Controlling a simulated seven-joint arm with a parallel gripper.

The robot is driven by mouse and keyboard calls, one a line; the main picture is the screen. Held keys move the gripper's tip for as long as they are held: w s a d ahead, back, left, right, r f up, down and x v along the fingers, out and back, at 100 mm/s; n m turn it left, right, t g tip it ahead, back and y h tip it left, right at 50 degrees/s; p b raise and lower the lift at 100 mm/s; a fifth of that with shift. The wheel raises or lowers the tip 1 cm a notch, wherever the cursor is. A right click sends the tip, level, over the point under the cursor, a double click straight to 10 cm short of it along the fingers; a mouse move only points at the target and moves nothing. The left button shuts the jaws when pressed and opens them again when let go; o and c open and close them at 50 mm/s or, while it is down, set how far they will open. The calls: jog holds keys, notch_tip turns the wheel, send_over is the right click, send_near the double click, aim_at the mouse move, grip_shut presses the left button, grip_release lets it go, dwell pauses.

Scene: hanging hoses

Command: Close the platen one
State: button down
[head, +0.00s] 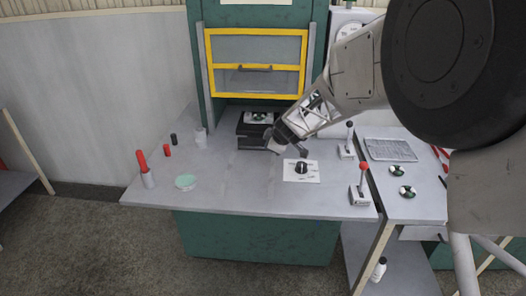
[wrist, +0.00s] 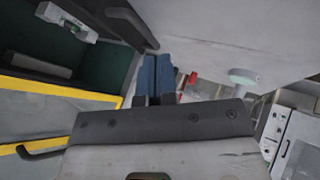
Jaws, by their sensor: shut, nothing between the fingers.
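The green press has a yellow-framed guard (head: 256,62), raised above its opening. Below it are dark platen blocks (head: 250,130) with a small white-and-green piece (head: 258,117) on them. Two levers stand at the table's right: one with a black knob (head: 349,125), one with a red knob (head: 364,166). A black rotary knob (head: 301,168) sits on a white plate. My gripper (head: 287,142) is shut and empty, in front of the press opening and above the table, left of both levers. Its fingers (wrist: 157,68) show in the wrist view, with the yellow guard (wrist: 60,95) at the left.
A grey tray (head: 391,149) and two round dark-green pieces (head: 407,191) lie on the right side table. The middle front of the table is clear.

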jog(key=shift+s+d, duration=0.25)
jog(key=shift+s, duration=0.3)
jog(key=shift+s+d, duration=0.2)
jog(key=shift+s, duration=0.35)
jog(key=shift+x, duration=5)
jog(key=shift+w+r, duration=0.2)
jog(key=shift+w, duration=0.75)
jog(key=shift+w+r, duration=0.15)
jog(key=shift+w, duration=0.8)
jog(key=w, duration=0.7)
jog(key=shift+w, duration=0.65)
jog(key=shift+r, duration=0.1)
jog(key=shift+s, duration=0.1)
